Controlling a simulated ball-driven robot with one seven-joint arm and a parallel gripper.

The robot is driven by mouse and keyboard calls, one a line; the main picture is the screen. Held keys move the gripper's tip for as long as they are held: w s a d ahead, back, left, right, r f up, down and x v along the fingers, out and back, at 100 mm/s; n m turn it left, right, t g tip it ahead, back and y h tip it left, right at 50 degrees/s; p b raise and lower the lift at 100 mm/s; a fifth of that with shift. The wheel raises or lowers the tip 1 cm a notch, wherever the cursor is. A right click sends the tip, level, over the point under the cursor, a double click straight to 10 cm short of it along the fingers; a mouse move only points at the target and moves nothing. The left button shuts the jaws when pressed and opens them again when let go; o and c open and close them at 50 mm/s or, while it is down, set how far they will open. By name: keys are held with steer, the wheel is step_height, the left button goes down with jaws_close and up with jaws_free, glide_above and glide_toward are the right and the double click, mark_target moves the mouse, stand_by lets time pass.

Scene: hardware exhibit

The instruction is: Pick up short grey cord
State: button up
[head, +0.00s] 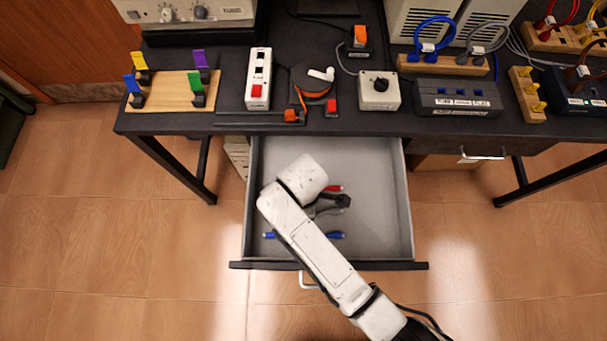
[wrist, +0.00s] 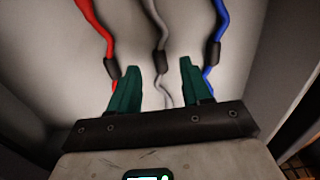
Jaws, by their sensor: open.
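The short grey cord (wrist: 157,22) lies on the pale drawer floor in the wrist view, with a dark sleeve partway along it. My gripper (wrist: 160,66) is open, with its two green fingers apart. The grey cord runs through the gap between the fingers in this view; I cannot tell how far above it they are. A red cord (wrist: 92,22) lies to the left and a blue cord (wrist: 222,25) to the right, each passing near a finger. In the head view my arm covers much of the drawer, and the grey cord is not clearly visible there.
The open drawer (head: 385,225) has raised walls close around the cords. The dark desk (head: 225,119) overhangs its back. On the desk stand a white power strip (head: 259,72), a grey switch box (head: 379,92) and a wooden board with coloured clips (head: 172,100).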

steer(key=shift+f, duration=1.15)
jaws_close()
